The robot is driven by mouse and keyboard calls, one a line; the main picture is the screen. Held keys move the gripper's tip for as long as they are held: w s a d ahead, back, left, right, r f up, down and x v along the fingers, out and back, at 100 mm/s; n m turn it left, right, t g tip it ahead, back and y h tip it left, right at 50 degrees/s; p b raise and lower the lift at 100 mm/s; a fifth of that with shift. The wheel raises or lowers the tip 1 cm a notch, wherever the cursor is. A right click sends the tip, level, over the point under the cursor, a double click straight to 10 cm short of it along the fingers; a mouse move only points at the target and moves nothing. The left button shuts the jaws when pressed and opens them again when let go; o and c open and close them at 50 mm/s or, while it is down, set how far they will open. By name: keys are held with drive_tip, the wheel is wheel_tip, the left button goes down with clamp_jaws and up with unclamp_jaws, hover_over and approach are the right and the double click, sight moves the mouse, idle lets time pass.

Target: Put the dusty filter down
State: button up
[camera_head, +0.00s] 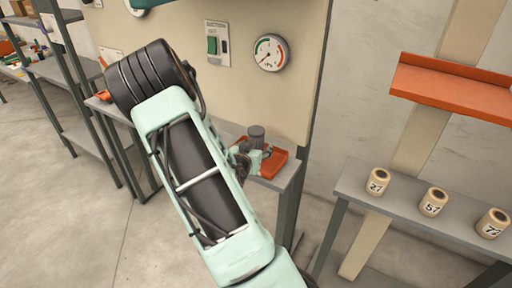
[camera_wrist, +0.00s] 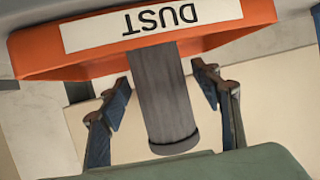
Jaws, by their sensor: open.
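The dusty filter (camera_head: 256,133) is a dark grey cylinder with a wider cap. It stands at the orange tray (camera_head: 277,167) on the grey bench. In the wrist view the filter (camera_wrist: 165,105) reaches past the tray's wall, which bears an upside-down "DUST" label (camera_wrist: 152,26). My gripper (camera_wrist: 161,78) is open, with one finger on each side of the filter and a visible gap on both sides. In the head view my gripper (camera_head: 254,160) is at the tray, small and partly hidden by my arm. The filter's lower end is hidden in both views.
A panel with a green suction switch (camera_head: 212,45) and a round gauge (camera_head: 270,53) rises behind the bench. At right, numbered beige rolls (camera_head: 433,202) stand on a grey table (camera_head: 352,188) below an orange shelf (camera_head: 452,86). Shelving stands at left; the floor there is clear.

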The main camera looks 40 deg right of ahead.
drive_tip(key=shift+r, duration=0.2)
drive_tip(key=shift+s+a, duration=0.15)
drive_tip(key=shift+a, duration=0.2)
drive_tip(key=v, duration=1.1)
drive_tip(key=shift+s+a, duration=0.1)
drive_tip(key=shift+s, duration=0.05)
